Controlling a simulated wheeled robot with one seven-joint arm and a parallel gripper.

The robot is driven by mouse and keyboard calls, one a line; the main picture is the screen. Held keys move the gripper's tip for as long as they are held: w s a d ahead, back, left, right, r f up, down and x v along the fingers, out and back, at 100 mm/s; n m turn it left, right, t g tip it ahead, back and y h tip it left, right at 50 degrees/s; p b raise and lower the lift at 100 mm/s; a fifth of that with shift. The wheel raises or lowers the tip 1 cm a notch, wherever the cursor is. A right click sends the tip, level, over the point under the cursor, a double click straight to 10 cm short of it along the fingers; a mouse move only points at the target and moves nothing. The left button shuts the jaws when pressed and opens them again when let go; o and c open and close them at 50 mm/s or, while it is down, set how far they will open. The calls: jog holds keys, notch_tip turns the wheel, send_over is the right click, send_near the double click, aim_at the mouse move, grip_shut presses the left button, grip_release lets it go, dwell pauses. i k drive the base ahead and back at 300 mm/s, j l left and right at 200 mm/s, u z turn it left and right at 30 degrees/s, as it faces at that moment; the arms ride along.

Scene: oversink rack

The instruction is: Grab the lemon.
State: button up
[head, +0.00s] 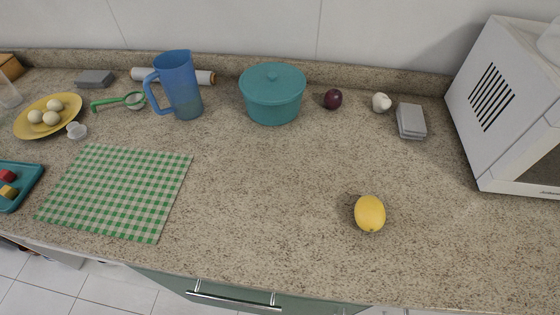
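A yellow lemon (369,213) lies on the speckled stone countertop (270,200), right of centre and fairly near the front edge. It lies by itself with clear counter around it. A small dark mark shows at its upper left. My gripper is not in the head view, so its place and state do not show.
A white microwave (500,120) stands at the right. A teal lidded pot (272,98), a blue pitcher (178,88), a plum-like fruit (333,99), a garlic bulb (381,103) and a grey box (411,120) line the back. A green checked mat (118,190) lies left.

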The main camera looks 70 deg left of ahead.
aim_at(369, 211)
jog(key=u, duration=1.05)
